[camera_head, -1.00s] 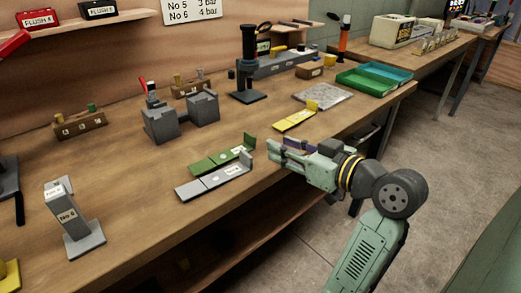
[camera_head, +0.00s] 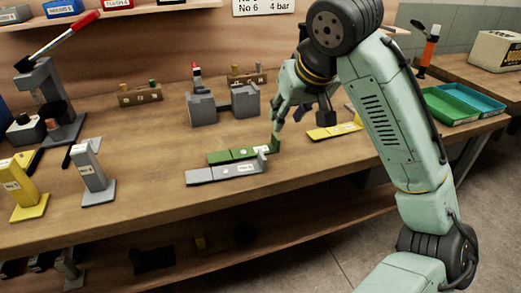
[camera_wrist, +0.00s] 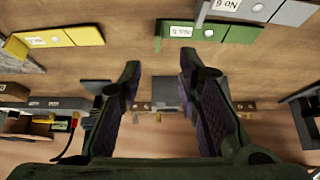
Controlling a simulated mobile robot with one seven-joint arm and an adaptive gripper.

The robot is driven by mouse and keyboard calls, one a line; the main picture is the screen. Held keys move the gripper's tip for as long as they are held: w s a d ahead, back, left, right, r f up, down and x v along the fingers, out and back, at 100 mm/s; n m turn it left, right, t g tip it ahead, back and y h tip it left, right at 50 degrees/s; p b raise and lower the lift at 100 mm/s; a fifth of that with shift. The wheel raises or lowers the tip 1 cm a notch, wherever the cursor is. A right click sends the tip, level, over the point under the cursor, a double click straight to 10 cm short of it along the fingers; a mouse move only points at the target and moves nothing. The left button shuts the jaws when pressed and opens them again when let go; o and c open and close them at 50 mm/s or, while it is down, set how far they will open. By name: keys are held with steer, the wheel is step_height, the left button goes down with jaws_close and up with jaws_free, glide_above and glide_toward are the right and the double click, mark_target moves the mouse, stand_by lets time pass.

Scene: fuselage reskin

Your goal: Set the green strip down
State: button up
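The green strip (camera_head: 232,154) lies flat on the bench top, with an upright tab at its right end. It sits just behind a grey strip (camera_head: 225,172). In the wrist view the green strip (camera_wrist: 210,32) is at the top, beyond my fingertips, with a white label on it. My gripper (camera_head: 281,122) points down above the bench near the tab end of the green strip. Whether a finger touches the tab cannot be told.
A yellow strip (camera_head: 335,131) lies to the right. A grey two-block fixture (camera_head: 224,104) stands behind the green strip. Grey (camera_head: 92,172) and yellow (camera_head: 24,190) upright stands are at the left. Green and teal trays (camera_head: 455,105) are at the right. The bench front-left of centre is clear.

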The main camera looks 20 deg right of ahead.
mark_target(276, 136)
steer(key=x, duration=0.5)
steer(key=shift+a, duration=0.1)
steer(key=shift+p+x, duration=0.5)
steer(key=shift+x, duration=2.25)
steer(key=shift+w+d, duration=0.1)
steer(key=shift+d, duration=0.15)
jaws_close()
